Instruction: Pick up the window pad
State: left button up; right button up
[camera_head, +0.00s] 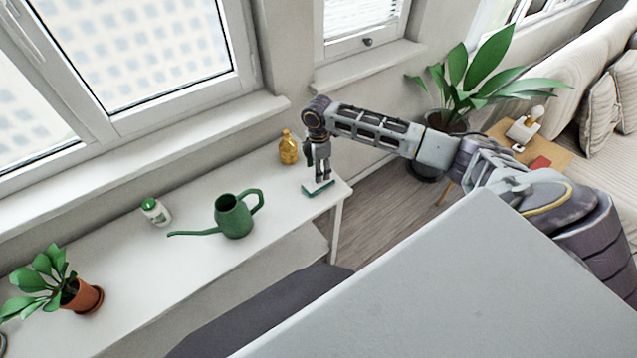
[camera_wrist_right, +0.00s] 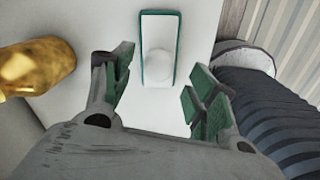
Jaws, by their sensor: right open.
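The window pad (camera_head: 318,188) is a small flat piece with a white top and a green edge. It lies near the right end of the white table. In the right wrist view the pad (camera_wrist_right: 159,30) shows a white rounded knob on its top. My right gripper (camera_head: 322,178) points down just above the pad. In the wrist view its two green-padded fingers (camera_wrist_right: 160,88) are spread apart, one on each side below the knob, with nothing between them. Whether a finger touches the pad cannot be told. My left gripper does not show.
A gold bottle (camera_head: 288,148) stands close to the left of my gripper. A green watering can (camera_head: 234,216), a small white-and-green bottle (camera_head: 155,211) and a potted plant (camera_head: 80,294) stand farther left on the white table (camera_head: 130,270). The window wall runs behind.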

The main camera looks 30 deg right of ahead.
jog(key=shift+w+a+f, duration=0.1)
jog(key=shift+f, duration=2.1)
jog(key=c, duration=1.2)
